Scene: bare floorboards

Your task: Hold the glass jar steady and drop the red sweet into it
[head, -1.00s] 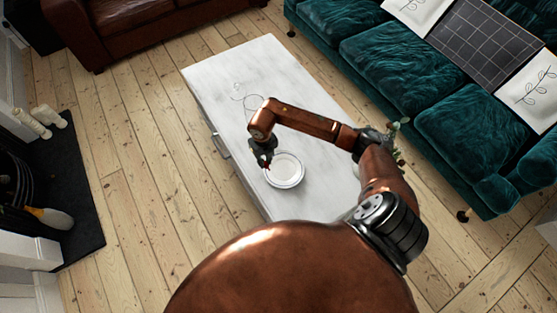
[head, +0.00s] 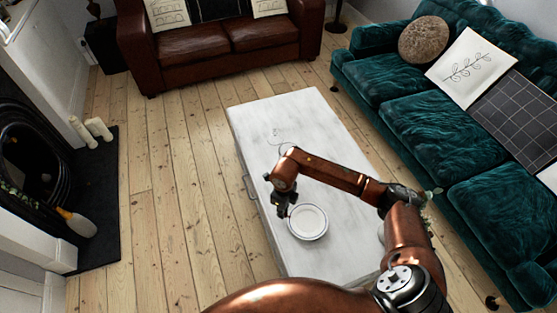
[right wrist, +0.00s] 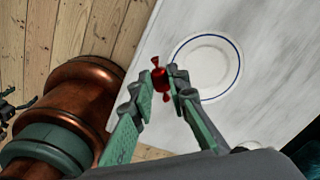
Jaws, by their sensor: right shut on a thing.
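The red sweet (right wrist: 160,79), a wrapped piece with twisted ends, is between the fingertips of my right gripper (right wrist: 158,88) in the right wrist view. The gripper is shut on it. In the head view my right gripper (head: 283,208) is over the pale table, just left of a white plate (head: 308,237); the sweet cannot be made out there.
The plate, with a blue line near its rim (right wrist: 236,65), lies on the pale table (head: 258,115). The table's far half is mostly clear. A teal sofa (head: 430,135) stands to the right, a brown leather sofa (head: 225,42) at the back. Bare floorboards lie left.

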